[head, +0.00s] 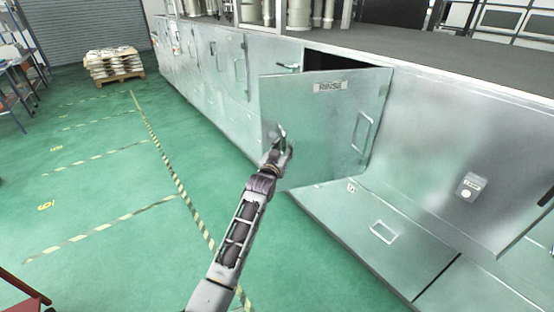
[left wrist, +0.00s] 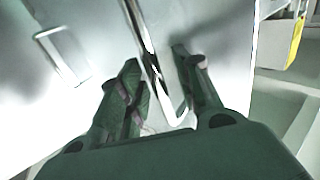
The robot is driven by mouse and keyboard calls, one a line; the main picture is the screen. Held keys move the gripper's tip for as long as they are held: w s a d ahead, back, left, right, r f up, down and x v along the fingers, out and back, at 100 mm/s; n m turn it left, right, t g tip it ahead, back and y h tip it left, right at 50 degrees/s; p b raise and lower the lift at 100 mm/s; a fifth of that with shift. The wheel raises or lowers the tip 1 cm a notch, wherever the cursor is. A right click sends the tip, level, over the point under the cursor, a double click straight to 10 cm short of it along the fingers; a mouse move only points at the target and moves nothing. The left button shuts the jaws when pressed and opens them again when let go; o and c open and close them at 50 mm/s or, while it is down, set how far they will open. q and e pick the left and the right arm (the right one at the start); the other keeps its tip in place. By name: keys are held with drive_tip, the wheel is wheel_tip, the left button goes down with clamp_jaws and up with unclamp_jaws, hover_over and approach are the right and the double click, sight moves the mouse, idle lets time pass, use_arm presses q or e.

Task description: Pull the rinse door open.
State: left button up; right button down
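The rinse door (head: 318,115) is a grey metal panel with a "RINSE" label. It stands ajar, its left edge swung out from the cabinet front, with a dark gap showing above and behind it. A handle (head: 282,133) sits near its left edge. My left gripper (head: 280,148) is at this handle. In the left wrist view the handle bar (left wrist: 147,45) runs between the two fingers of my left gripper (left wrist: 158,72). The fingers are spread, with a clear gap between the bar and the right finger. My right gripper is not in view.
A lower panel (head: 385,220) with a handle lies sloping out below the door. A grey panel with a latch (head: 470,186) is at the right. More cabinet doors (head: 205,60) line the left. The green floor (head: 100,180) is clear; a loaded pallet (head: 118,77) stands far left.

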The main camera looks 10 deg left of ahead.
use_arm(q)
drive_tip(key=s+a, duration=0.2)
drive_tip(key=s, duration=0.9)
drive_tip(key=shift+s, duration=0.35)
idle(0.4)
